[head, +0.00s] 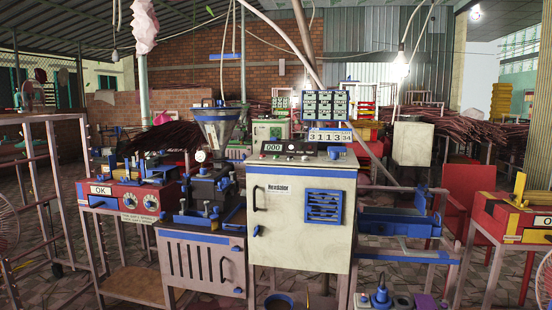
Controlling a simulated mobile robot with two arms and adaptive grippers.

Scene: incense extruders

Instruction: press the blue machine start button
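The extruder machine stands in the middle of the head view, with a cream cabinet (300,215) with blue trim. On the cabinet top is a dark control panel (292,148) with a small numeric display and several small knobs or buttons. A blue rounded part (335,152) sits to the right of that panel. A small blue piece (257,230) is on the cabinet's front left, below the door handle (256,200). I cannot tell which blue part is the start button. Neither of my grippers shows in this view.
A red machine marked OK (128,194) stands at the left, and another red machine (515,215) at the right edge. A blue tray-like stand (398,222) juts out right of the cabinet. A red chair (465,205) is behind it. Small items sit low at the front right.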

